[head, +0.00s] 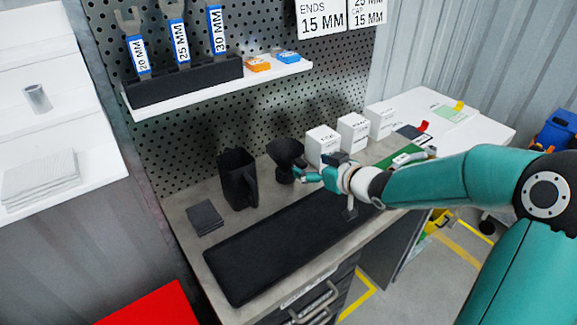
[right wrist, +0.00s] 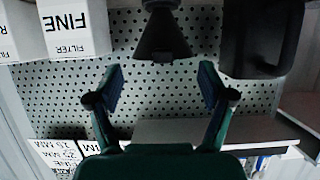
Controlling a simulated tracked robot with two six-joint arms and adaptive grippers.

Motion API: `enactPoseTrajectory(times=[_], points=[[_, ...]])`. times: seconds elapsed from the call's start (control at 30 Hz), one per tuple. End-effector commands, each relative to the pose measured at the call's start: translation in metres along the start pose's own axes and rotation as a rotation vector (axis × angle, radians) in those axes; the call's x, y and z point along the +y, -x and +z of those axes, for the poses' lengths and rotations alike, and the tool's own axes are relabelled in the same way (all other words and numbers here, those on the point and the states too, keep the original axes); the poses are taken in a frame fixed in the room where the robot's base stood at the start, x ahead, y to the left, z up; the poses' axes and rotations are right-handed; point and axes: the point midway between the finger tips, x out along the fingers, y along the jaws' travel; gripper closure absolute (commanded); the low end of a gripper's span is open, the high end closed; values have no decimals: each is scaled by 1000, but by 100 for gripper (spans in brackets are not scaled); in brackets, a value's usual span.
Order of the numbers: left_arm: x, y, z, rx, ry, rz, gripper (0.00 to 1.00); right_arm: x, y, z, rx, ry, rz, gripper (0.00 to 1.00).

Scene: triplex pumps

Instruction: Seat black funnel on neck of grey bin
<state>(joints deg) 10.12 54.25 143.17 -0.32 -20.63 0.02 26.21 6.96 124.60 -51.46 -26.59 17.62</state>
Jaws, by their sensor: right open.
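The black funnel (head: 285,151) stands upright on the bench, wide mouth up, between a black jug and the white boxes. In the right wrist view the funnel (right wrist: 162,38) shows inverted, just beyond the gap between the fingers. My right gripper (head: 303,172) is beside the funnel on its right, at about the height of its lower part. Its fingers (right wrist: 160,80) are spread and empty. What the funnel rests on is partly hidden, and I cannot make out a grey bin with certainty. My left gripper is out of view.
The black jug (head: 236,179) with a handle stands close left of the funnel. White filter boxes (head: 323,143) stand close on the right. A black mat (head: 270,248) lies in front, clear on its left part. A pegboard with a white shelf (head: 215,88) rises behind.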

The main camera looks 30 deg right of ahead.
Motion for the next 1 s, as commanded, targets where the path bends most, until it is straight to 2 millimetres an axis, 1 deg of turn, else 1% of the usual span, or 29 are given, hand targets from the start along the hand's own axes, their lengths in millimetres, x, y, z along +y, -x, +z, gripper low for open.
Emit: enactPoseTrajectory(times=[0.03, 0.27, 0.5, 0.6, 0.7, 0.87, 0.9, 0.97, 1.0], points=[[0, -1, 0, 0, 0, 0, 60, -1, -7, 0, -1, 0, -2, 19], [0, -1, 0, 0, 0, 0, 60, -2, -20, 0, 0, 1, -3, 19], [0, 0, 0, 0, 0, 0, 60, -5, -53, 0, -1, 0, -3, 19], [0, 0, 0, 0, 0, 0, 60, -5, -63, 0, 0, 0, -2, 19], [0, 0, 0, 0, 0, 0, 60, -4, -67, -1, 0, 1, 0, 19], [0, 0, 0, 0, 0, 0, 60, -4, -67, 0, 0, 1, 0, 19], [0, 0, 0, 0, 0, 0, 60, -4, -67, 0, 0, 1, 0, 21], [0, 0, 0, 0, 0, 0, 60, -4, -67, 0, 0, 1, 0, 31], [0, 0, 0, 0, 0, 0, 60, -4, -66, 0, 0, 1, 0, 38]])
